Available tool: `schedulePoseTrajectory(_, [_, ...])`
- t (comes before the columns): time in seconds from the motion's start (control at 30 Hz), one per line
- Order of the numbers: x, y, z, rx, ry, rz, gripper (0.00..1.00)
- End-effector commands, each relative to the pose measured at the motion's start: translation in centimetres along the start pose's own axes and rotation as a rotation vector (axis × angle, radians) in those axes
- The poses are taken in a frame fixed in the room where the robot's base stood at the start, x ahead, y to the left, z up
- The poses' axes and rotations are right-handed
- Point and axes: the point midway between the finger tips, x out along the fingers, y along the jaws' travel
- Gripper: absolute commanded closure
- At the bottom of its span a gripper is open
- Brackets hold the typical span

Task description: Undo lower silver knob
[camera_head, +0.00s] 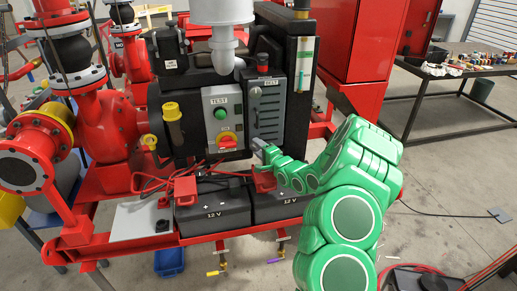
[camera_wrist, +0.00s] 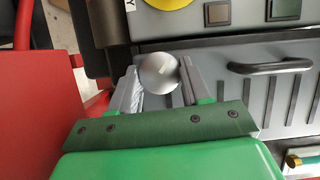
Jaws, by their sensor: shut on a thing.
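The lower silver knob (camera_wrist: 160,73) is a round, shiny metal ball at the lower end of the grey slotted guard (camera_wrist: 275,85). My gripper (camera_wrist: 158,80) is shut on it, with one finger on each side, in the wrist view. In the head view my gripper (camera_head: 260,145) reaches the lower left corner of the guard (camera_head: 267,108) beneath the BELT label.
A black handle (camera_wrist: 270,67) stands out from the guard. The control box (camera_head: 222,112), with a green button and a red-yellow switch, is close on the left. Two 12 V batteries (camera_head: 213,204) with red cables sit below my gripper. A red cabinet (camera_head: 355,45) stands at right.

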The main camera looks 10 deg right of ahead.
Motion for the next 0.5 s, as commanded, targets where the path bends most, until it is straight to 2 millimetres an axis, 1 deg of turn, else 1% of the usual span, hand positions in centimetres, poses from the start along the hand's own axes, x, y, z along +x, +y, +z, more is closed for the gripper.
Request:
schedulePoseTrajectory(0.03, [-0.13, 0.15, -0.35, 0.015, 0.007, -0.004, 0.83])
schedulePoseTrajectory(0.23, [-0.13, 0.17, -0.39, 0.054, 0.009, -0.018, 0.83])
schedulePoseTrajectory(0.5, [-0.13, 0.15, -0.43, 0.063, 0.01, -0.023, 0.83])
